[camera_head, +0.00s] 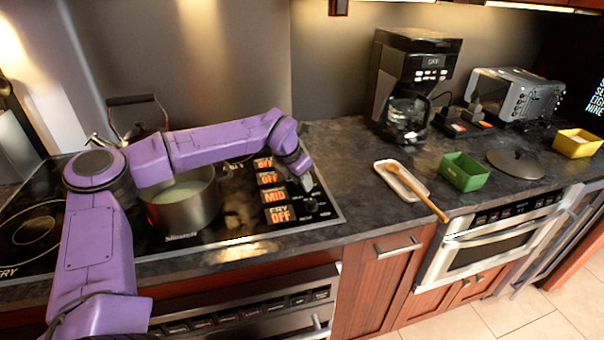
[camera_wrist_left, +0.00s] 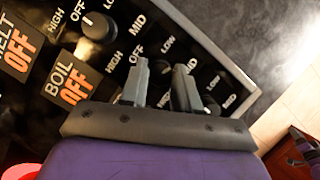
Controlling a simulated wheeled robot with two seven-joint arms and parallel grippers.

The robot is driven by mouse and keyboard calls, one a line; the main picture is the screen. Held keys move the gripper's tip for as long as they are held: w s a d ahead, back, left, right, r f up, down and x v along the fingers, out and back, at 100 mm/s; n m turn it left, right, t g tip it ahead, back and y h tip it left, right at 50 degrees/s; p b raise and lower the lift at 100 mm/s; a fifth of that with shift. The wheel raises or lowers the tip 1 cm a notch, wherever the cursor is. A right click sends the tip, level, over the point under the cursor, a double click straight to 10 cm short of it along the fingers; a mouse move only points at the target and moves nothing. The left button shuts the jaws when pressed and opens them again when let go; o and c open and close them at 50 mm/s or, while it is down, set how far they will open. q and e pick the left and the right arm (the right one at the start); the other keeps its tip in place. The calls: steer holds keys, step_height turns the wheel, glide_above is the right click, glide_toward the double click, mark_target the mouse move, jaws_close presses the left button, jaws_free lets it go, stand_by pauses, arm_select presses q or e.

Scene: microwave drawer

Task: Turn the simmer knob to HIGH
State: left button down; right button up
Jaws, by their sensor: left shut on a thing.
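The stove's control panel (camera_head: 290,217) has a column of black display tiles and knobs on its right side. One tile (camera_head: 275,195) reads MID; the tiles around it read OFF, the nearest one FRY OFF. My left gripper (camera_head: 308,182) is at the knobs beside the MID tile. In the left wrist view its two grey fingers (camera_wrist_left: 161,75) are shut on a knob, which they mostly hide. A boil tile (camera_wrist_left: 69,84) there reads OFF. Another black knob (camera_wrist_left: 98,27) stands free, with OFF, LOW, MID and HIGH printed around it. My right gripper is not in view.
A metal pot (camera_head: 180,212) of pale liquid stands on the cooktop under my left forearm, with a kettle (camera_head: 137,118) behind. A coffee maker (camera_head: 414,80), a green container (camera_head: 464,171) and a wooden spoon (camera_head: 415,190) are on the counter to the right.

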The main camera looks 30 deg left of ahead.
arm_select(q)
steer(key=m+h+p, duration=0.1)
steer(key=m+p, duration=0.1)
steer(key=m, duration=0.1)
steer(key=shift+m+g, duration=0.3)
steer(key=m+h+p, duration=0.1)
steer(key=m, duration=0.1)
steer(key=shift+a+f+m+g, duration=0.1)
steer(key=shift+f+m+g, duration=0.05)
steer(key=shift+m+g, duration=0.25)
steer(key=m+g+h, duration=0.1)
steer(key=m, duration=0.2)
steer(key=shift+m, duration=0.3)
steer(key=m, duration=0.1)
steer(key=m+g+p, duration=0.1)
steer(key=m, duration=0.1)
steer(key=shift+w+a+m, duration=0.1)
steer(key=shift+w+m, duration=0.1)
steer(key=shift+m, duration=0.1)
steer(key=m+g, duration=0.1)
steer(key=m, duration=0.1)
steer(key=shift+m+h+p, duration=0.3)
steer(key=shift+w+m+g+p, duration=0.15)
steer(key=shift+m+g+p, duration=0.7)
steer(key=shift+m, duration=1.25)
